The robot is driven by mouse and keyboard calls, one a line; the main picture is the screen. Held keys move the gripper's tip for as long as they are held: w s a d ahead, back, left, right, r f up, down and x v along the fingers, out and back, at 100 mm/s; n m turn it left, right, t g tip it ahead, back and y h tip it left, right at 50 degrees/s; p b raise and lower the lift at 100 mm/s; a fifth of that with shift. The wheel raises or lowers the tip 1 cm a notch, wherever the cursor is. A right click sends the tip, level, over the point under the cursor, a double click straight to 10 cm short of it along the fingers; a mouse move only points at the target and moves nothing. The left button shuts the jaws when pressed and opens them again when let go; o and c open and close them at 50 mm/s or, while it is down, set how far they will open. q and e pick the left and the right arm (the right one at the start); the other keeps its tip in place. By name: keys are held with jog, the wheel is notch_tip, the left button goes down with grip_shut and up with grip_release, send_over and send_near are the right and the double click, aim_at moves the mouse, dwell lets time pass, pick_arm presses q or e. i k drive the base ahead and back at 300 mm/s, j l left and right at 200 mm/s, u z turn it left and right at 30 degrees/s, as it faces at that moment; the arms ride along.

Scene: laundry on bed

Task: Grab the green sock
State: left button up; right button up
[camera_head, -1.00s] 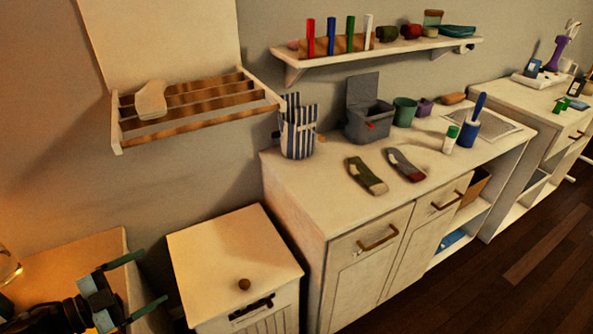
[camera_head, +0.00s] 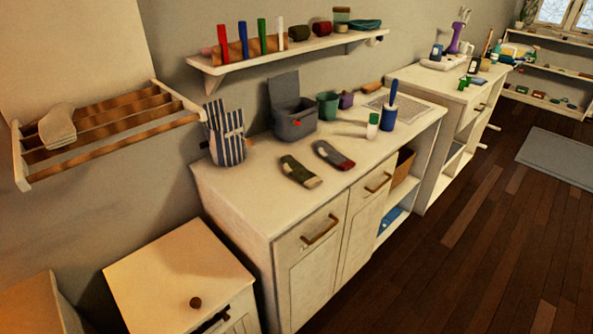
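The green sock (camera_head: 300,171) lies flat on the white cabinet top, near its front edge. It is dark green with a lighter toe. A grey sock (camera_head: 333,155) with a dark red toe lies just to its right, apart from it. Neither of my grippers shows in the head view now.
A striped bag (camera_head: 226,137), a grey bin (camera_head: 294,118) and a green pot (camera_head: 328,105) stand at the cabinet's back. A white-and-green bottle (camera_head: 373,126) stands right of the socks. A drying rack (camera_head: 110,125) hangs at left. The wooden floor (camera_head: 450,260) at right is clear.

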aim_at(292, 167)
jog(key=i+l, duration=0.15)
jog(key=l, duration=0.25)
jog(key=i+l+u, duration=0.1)
jog(key=l, duration=0.25)
jog(key=i+l, duration=0.25)
jog(key=l, duration=0.15)
jog(key=i+l+u, duration=0.1)
jog(key=l, duration=0.3)
jog(key=i+l, duration=0.2)
jog(key=l, duration=0.2)
jog(key=i+l+u, duration=0.1)
jog(key=l, duration=0.3)
jog(key=i, duration=0.05)
